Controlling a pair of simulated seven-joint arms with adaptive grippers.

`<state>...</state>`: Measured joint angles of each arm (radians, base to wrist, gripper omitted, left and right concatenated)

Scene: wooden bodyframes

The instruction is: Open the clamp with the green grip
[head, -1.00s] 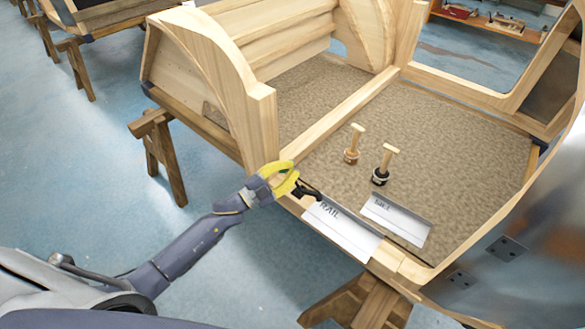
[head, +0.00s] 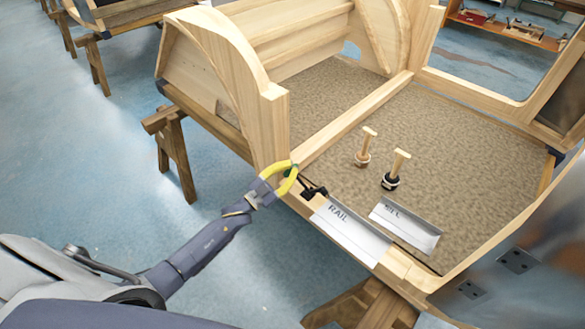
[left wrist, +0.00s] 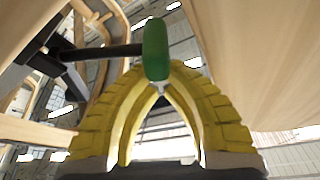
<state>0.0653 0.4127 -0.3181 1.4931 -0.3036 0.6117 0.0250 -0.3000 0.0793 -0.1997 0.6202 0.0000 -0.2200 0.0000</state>
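The clamp (head: 314,191) is a small black fitting on the front wooden rail, just left of the RAIL card. Its green grip (left wrist: 155,50) sits on the end of a dark bar in the left wrist view; in the head view only a speck of green shows between the fingertips. My left gripper (head: 294,168) has yellow curved fingers, whose tips come together at the green grip. In the left wrist view, the gripper (left wrist: 160,72) appears shut on the lower end of the grip, which hides part of the fingertips. My right gripper is not in view.
A RAIL card (head: 350,232) and a second card (head: 405,225) lie right of the clamp. Two wooden-handled pieces, one with a brown base (head: 363,158) and one with a black base (head: 391,182), stand on the brown floor panel. A curved wooden post (head: 270,130) rises close behind the gripper.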

